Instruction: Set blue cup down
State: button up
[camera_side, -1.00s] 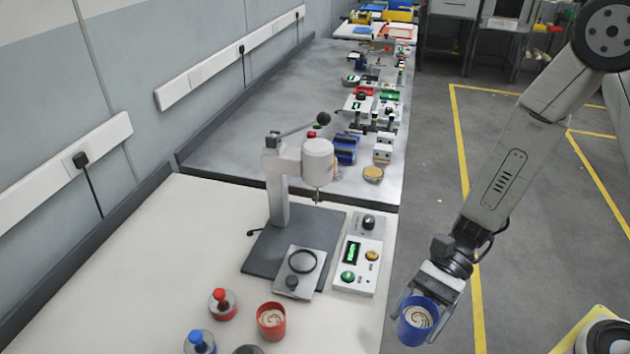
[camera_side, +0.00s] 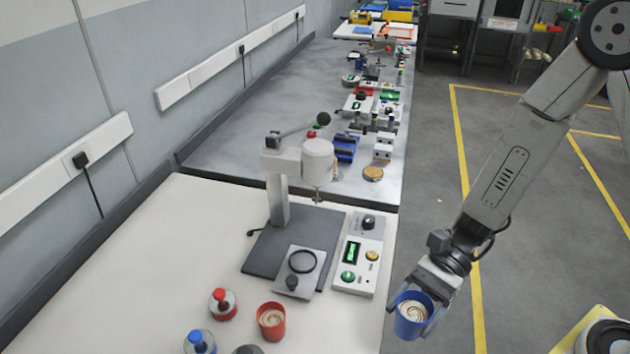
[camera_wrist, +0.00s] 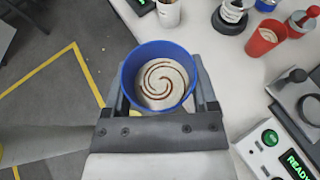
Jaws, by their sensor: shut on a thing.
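The blue cup (camera_side: 411,315) holds a pale drink with a brown swirl. My gripper (camera_side: 422,306) is shut on it, one finger on each side. In the side view the cup is upright or nearly so, by the right edge of the white table (camera_side: 345,325). I cannot tell its height over the table edge. In the wrist view the cup (camera_wrist: 158,78) sits between the fingers of my gripper (camera_wrist: 160,92), with the swirl facing the camera. The cup's base is hidden there.
A red cup (camera_side: 271,321) with a similar drink stands on the white table, near red-knobbed (camera_side: 222,304) and blue-knobbed (camera_side: 199,342) pieces. A press stand (camera_side: 300,235) and a control box (camera_side: 361,252) with a green display stand behind. The table between red cup and right edge is clear.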

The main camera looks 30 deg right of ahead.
jog(key=w+r+m+t, duration=0.2)
jog(key=w+m+t, duration=0.5)
jog(key=w, duration=0.8)
jog(key=shift+d+r+m+t, duration=0.15)
jog(key=shift+r+m+t, duration=0.15)
jog(key=shift+t, duration=0.6)
send_over(303, 262)
jog(key=shift+s+f, duration=0.15)
jog(key=shift+f, duration=2.2)
jog(key=shift+s+f, duration=0.15)
jog(key=shift+f, duration=2.2)
jog(key=shift+w+f, duration=0.25)
jog(key=shift+f, duration=1.6)
jog(key=shift+f, duration=0.1)
